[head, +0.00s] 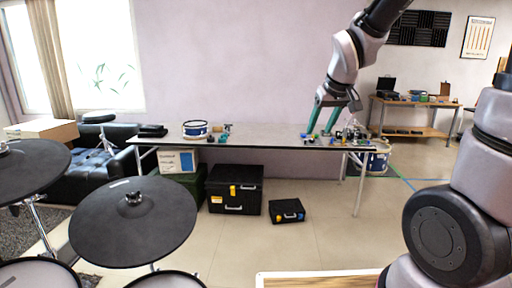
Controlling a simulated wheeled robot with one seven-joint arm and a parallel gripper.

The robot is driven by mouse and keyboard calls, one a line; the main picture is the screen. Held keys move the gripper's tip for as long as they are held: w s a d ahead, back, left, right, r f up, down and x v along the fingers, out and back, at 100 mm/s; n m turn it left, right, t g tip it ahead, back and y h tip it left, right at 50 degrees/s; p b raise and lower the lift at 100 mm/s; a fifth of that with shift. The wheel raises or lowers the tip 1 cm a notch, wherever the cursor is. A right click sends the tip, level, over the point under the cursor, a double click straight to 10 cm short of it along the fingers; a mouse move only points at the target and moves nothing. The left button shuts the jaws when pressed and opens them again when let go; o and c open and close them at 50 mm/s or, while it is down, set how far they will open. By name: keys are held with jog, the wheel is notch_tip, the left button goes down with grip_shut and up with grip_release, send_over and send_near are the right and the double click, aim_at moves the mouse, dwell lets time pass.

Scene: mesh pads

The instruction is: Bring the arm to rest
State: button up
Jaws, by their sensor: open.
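My arm reaches in from the top right, and my gripper (321,133) points down with its two green fingers spread apart. It looks open, with nothing seen held between the fingers. In the picture the fingertips overlap the right part of a long grey table (262,138), near several small objects. I cannot tell whether the fingertips touch the table or those objects.
Small coloured parts (350,136) cluster at the table's right end. A blue-and-white drum (195,130) stands toward its left. Black cases (235,190) sit on the floor below. Dark drum pads (133,222) fill the near left.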

jog(key=s+d+r+m, duration=0.3)
jog(key=s+r, duration=0.2)
jog(key=s, duration=0.2)
jog(key=s+d+r+m+t, duration=0.1)
jog(key=s+d+r+m, duration=0.2)
jog(key=s+r, duration=0.2)
jog(key=s, duration=0.3)
jog(key=shift+s+d+r+m+t+y, duration=0.25)
jog(key=shift+d+r+m+t+y, duration=0.05)
jog(key=shift+r, duration=0.05)
dwell(1.0)
